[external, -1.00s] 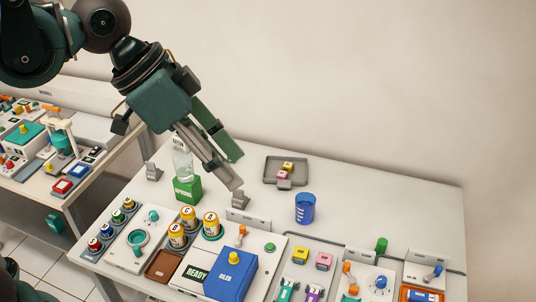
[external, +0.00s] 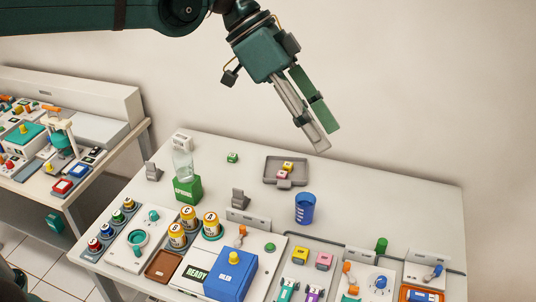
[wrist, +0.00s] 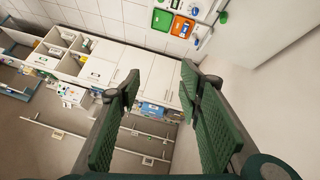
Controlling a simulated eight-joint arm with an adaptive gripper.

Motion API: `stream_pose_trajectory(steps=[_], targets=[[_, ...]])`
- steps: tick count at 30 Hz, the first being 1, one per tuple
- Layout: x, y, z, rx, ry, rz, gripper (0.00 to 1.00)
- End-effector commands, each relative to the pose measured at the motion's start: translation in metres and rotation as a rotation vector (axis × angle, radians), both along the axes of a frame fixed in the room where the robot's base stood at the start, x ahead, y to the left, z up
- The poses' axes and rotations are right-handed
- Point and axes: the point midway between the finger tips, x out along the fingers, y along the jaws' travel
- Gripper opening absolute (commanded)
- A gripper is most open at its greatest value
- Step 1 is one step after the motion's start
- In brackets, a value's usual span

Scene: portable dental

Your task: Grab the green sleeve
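A small green upright cylinder (external: 381,244), which may be the green sleeve, stands at the right of the table behind the panels. A green box with white lettering (external: 187,189) stands at the left, at the base of a clear bottle (external: 183,163). I cannot tell for certain which is called the sleeve. My gripper (external: 322,135) is raised above the back of the table, apart from both. In the wrist view its two green-padded fingers (wrist: 160,82) are spread, with nothing between them.
A small green cube (external: 232,158) lies at the back. Yellow-topped cans, a blue box (external: 232,277) and control panels crowd the front. The table's back right is clear.

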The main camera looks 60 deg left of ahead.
Motion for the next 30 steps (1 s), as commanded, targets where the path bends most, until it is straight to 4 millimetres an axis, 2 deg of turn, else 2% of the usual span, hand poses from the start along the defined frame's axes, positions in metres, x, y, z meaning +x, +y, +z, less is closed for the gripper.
stream_pose_trajectory(steps=[3, 17, 30], targets=[[0.024, 0.005, -0.003, -0.024, -0.022, -0.043, 0.36], [0.111, 0.029, -0.010, -0.126, -0.144, -0.220, 0.36], [0.187, 0.067, -0.028, -0.216, -0.311, -0.374, 0.36]])
